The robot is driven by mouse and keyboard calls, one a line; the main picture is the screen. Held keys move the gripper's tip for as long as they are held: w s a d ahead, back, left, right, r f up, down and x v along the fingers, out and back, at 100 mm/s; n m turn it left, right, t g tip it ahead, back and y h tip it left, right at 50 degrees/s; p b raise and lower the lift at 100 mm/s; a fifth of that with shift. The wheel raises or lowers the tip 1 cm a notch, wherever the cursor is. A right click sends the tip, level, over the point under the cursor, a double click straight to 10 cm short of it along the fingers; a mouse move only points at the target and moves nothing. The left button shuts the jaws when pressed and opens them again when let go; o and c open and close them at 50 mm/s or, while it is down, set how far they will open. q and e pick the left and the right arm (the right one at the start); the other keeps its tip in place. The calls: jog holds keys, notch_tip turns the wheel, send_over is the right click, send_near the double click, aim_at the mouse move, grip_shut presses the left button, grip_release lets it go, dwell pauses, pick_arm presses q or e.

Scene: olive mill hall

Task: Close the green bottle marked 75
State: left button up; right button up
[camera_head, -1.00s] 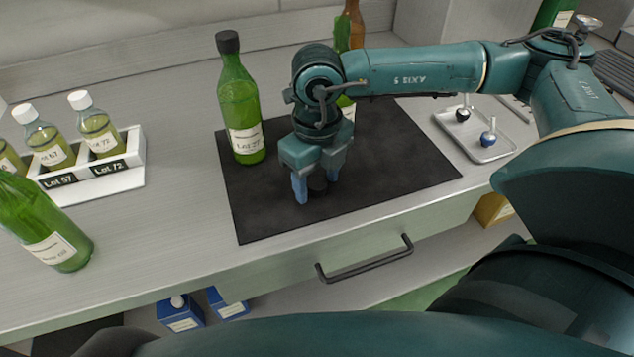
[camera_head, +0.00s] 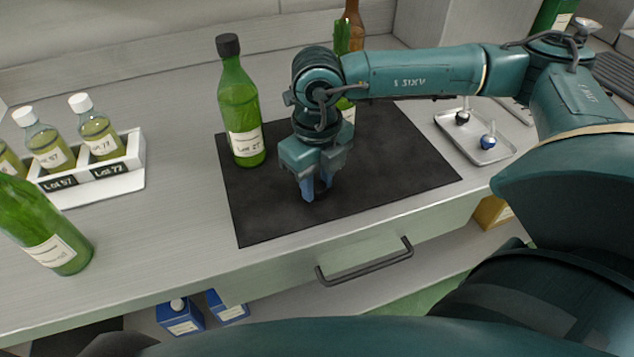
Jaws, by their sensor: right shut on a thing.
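A green bottle (camera_head: 347,110) stands on the dark mat (camera_head: 385,185) behind my right arm; its label and top are mostly hidden and I cannot read its mark. Another green bottle (camera_head: 241,105) with a black cap on stands upright at the mat's left; its label begins with "Lot 2". My right gripper (camera_head: 316,196) points down near the mat's middle, its blue fingers shut on a small dark cap that they now mostly hide. A third green bottle (camera_head: 40,225) is at the left edge, its top out of view. My left gripper is not in view.
A white rack (camera_head: 130,170) at left holds small white-capped bottles of yellow liquid. A metal tray (camera_head: 489,152) with two small knobbed stoppers lies to the right. A brown bottle (camera_head: 354,25) stands at the back. The mat's right and front parts are clear.

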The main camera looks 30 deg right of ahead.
aim_at(317, 186)
notch_tip(317, 186, up, 10)
dwell(0.4)
